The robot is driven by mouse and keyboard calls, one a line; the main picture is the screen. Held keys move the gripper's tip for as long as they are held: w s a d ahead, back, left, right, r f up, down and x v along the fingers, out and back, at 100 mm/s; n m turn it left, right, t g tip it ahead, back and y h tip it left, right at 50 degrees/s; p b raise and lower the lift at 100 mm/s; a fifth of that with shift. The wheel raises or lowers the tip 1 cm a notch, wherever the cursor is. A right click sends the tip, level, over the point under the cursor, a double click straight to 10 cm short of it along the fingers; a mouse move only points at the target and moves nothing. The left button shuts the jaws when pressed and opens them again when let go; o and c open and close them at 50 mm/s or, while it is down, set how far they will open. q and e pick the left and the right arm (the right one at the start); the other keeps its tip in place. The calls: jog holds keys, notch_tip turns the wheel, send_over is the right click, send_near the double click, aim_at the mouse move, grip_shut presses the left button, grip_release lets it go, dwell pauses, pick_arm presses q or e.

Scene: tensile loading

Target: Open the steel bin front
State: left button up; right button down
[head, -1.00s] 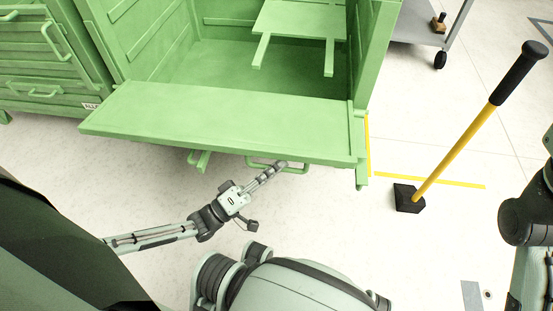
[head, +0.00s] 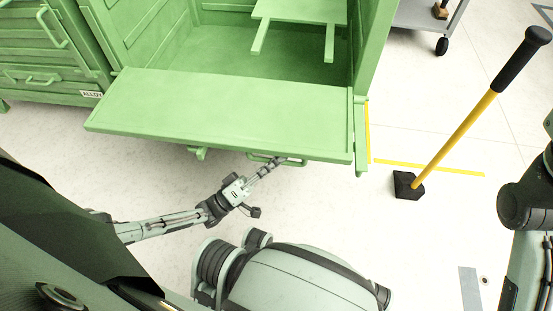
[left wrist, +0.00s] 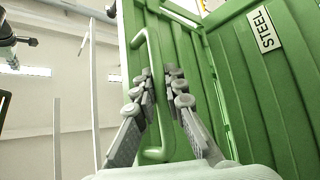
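The steel bin's green front (head: 225,112) is folded down and juts out flat or nearly so, with the bin's inside (head: 260,55) uncovered behind it. A green handle (head: 262,158) shows below its outer edge. My left gripper (head: 285,164) is at that handle, its tips partly hidden by the edge. In the left wrist view the fingers of my left gripper (left wrist: 161,78) are apart, with part of the handle (left wrist: 160,130) between them; contact is unclear. My right gripper is outside the views.
A green bin labelled "ALLOY" (head: 91,94) stands at the left. A yellow-handled tool with a black foot (head: 455,138) stands right of the open front. A grey cart (head: 425,18) is at the back right. Pale floor (head: 320,200) is clear before the bin.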

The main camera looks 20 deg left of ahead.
aim_at(275, 146)
pick_arm(q)
jog(key=o, duration=0.5)
jog(key=shift+a, duration=0.15)
jog(key=shift+c, duration=0.2)
jog(key=shift+s+r, duration=0.1)
jog(key=shift+r, duration=0.05)
notch_tip(275, 146, up, 10)
